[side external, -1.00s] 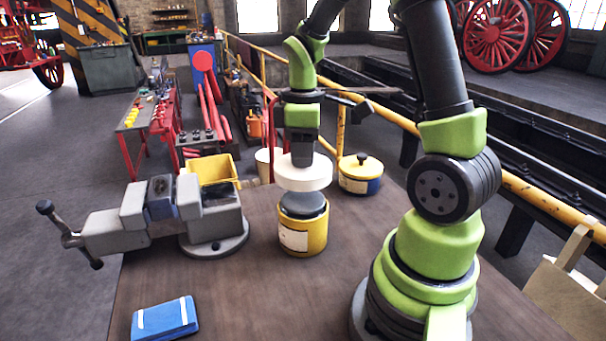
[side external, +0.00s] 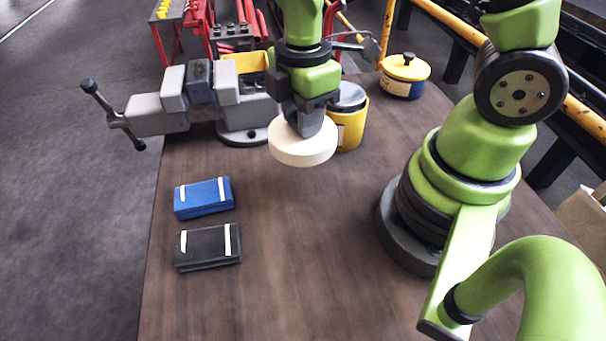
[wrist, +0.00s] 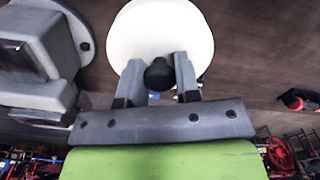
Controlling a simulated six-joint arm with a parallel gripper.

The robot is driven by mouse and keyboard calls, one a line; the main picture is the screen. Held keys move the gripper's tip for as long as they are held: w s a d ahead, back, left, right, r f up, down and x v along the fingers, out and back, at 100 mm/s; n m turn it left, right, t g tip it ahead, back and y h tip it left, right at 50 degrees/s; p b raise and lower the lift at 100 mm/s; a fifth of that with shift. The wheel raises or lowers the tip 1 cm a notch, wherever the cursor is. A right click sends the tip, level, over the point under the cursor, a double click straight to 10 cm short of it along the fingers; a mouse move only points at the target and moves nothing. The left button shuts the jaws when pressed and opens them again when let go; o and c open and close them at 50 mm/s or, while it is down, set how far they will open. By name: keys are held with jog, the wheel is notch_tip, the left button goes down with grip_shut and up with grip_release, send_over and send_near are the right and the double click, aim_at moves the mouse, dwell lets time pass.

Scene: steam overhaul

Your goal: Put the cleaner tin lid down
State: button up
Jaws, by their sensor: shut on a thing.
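The cleaner tin lid is a cream-white disc (side external: 303,149) with a dark knob. My gripper (side external: 303,122) is shut on the knob, holding the lid flat above the table. In the side view the lid overlaps the left side of a yellow tin (side external: 352,131) with a dark grey top. The exact height of the lid is hard to tell. In the wrist view the two fingers (wrist: 159,80) stand either side of the black knob (wrist: 159,73), with the white lid (wrist: 160,30) beyond.
A grey vice (side external: 205,95) stands at the back left, with a yellow bin (side external: 246,62) behind it. A blue pad (side external: 203,197) and a black pad (side external: 207,246) lie front left. A yellow-lidded tin (side external: 404,76) stands back right. The wooden table (side external: 300,250) is clear at front middle.

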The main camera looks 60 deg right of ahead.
notch_tip(320, 180, down, 10)
jog(key=shift+r, duration=0.2)
dwell(0.4)
jog(key=shift+f, duration=0.15)
jog(key=o, duration=0.9)
jog(key=shift+o, duration=0.2)
notch_tip(320, 180, up, 12)
jog(key=shift+r, duration=0.25)
jog(key=s+r+m+t+y, duration=0.1)
jog(key=s+r+m+t, duration=0.2)
jog(key=r+m, duration=0.5)
jog(key=s+r+m+t+y, duration=0.1)
jog(key=s+r+m+t, duration=0.3)
jog(key=r+m, duration=0.4)
jog(key=shift+s+m, duration=0.7)
jog(key=shift+m, duration=0.1)
